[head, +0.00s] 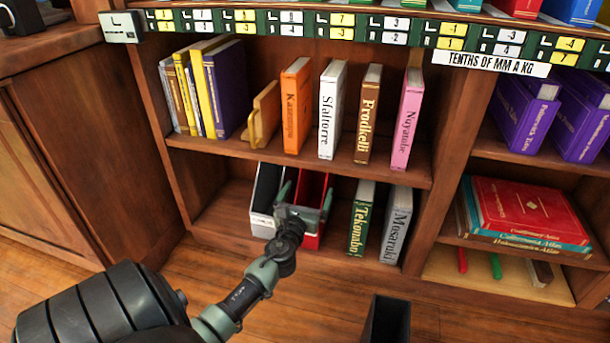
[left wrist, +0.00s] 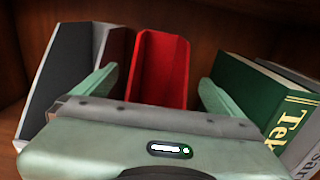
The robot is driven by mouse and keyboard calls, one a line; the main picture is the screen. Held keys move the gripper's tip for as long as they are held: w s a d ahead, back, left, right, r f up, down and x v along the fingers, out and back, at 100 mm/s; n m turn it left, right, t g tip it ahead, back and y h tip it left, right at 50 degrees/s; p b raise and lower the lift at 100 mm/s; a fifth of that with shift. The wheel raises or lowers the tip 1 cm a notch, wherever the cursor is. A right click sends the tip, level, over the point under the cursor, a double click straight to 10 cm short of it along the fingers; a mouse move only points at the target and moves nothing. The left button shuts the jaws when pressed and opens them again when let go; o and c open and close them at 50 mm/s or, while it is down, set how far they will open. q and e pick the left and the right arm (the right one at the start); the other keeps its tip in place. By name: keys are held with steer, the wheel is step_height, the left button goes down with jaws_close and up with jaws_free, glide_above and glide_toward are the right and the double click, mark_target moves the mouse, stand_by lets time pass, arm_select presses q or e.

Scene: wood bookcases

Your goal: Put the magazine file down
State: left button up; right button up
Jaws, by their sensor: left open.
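A red magazine file (head: 312,184) stands upright on the lower shelf of the middle bookcase. It also shows in the left wrist view (left wrist: 160,68). A white and black magazine file (head: 265,188) stands just left of it, also in the left wrist view (left wrist: 72,75). My left gripper (head: 307,197) is open in front of the red file. In the left wrist view its fingers (left wrist: 157,90) are spread, with the red file between them and no clear contact. The gripper hides part of the red file's front. My right gripper is not in view.
A green book (head: 360,225) and a grey book (head: 396,228) stand right of the red file, with a small gap. The upper shelf (head: 225,148) holds several upright books. A dark open-topped box (head: 387,322) is at the bottom of the head view.

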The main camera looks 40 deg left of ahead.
arm_select(q)
steer(key=shift+v, duration=1.7)
